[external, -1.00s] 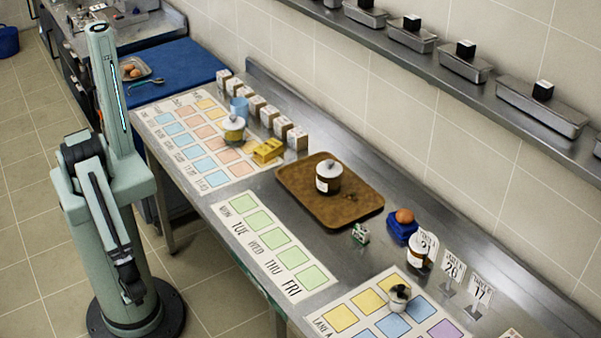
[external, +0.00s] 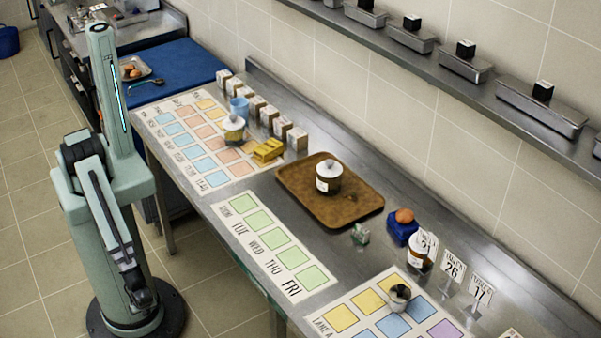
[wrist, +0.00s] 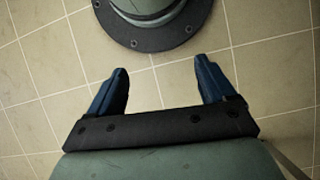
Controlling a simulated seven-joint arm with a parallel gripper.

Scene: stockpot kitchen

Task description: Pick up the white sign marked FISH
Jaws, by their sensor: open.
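I cannot make out a white sign marked FISH in either view. White signs stand at the right of the counter in the external view, one reading 26 (external: 453,267) and one reading 17 (external: 481,289); another (external: 428,243) is partly behind a jar. A further white sign (external: 511,333) is cut off at the bottom edge, its text unreadable. My gripper (wrist: 163,88) is open and empty in the wrist view, pointing at the tiled floor near my base. In the external view it hangs low beside my base, well away from the counter.
The steel counter holds a brown tray (external: 290,188) with a jar (external: 328,178), a blue stand with an egg (external: 404,217), printed charts, a yellow block (external: 268,151) and several small boxes (external: 297,138). A shelf with metal pans (external: 465,66) runs along the wall above.

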